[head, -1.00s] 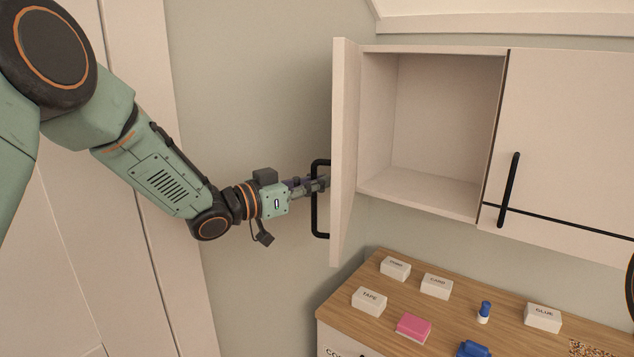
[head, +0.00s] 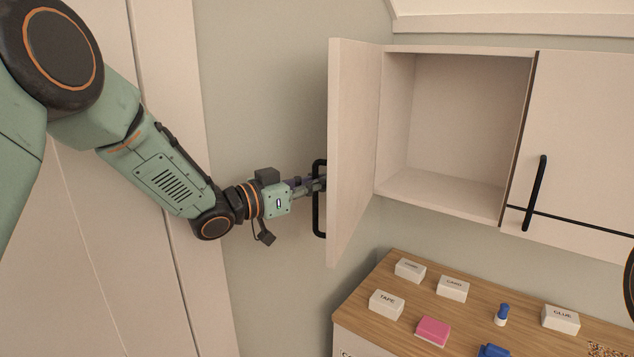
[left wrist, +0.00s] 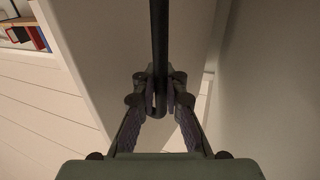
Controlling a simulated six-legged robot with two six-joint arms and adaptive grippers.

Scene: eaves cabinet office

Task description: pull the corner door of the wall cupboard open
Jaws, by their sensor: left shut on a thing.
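The corner door (head: 352,150) of the wall cupboard (head: 455,120) stands wide open in the head view, swung out to the left of the empty compartment. Its black bar handle (head: 317,215) is on the door's left side. My left gripper (head: 318,184) is shut on this handle, coming in from the left. In the left wrist view, the fingers (left wrist: 160,100) close around the dark handle bar (left wrist: 159,40), with the pale door panel behind. My right gripper is not seen.
A second cupboard door (head: 580,150) with a black handle (head: 535,193) is closed on the right. Below, a wooden counter (head: 400,330) holds labelled white boxes, a pink block (head: 433,331) and a blue-capped bottle (head: 502,315).

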